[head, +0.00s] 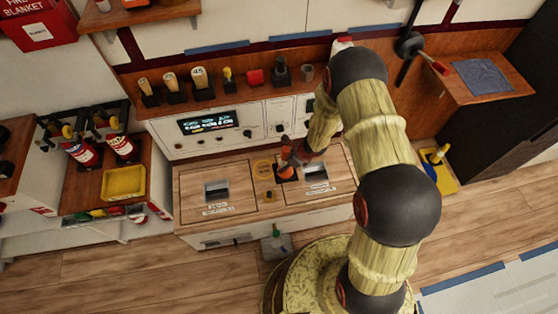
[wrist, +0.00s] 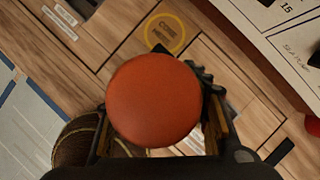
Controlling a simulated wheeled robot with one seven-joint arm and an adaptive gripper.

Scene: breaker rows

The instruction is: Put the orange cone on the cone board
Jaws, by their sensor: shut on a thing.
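The orange cone (head: 287,173) is in my gripper (head: 297,155) above the wooden counter. In the wrist view the cone (wrist: 153,102) shows as a round orange face between the two fingers of my gripper (wrist: 158,112). The cone board (head: 265,184) appears to be the narrow wooden strip between the two counter panels. It has a yellow ring (wrist: 165,33) with lettering inside, which also shows in the head view (head: 262,168). The ring lies to the left of the cone in the head view and is bare. The cone's underside and its gap to the board are unclear.
A control panel (head: 208,124) with a display stands behind, with several stands on the shelf above. A yellow tray (head: 123,182) is at the left. My arm blocks the right of the counter.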

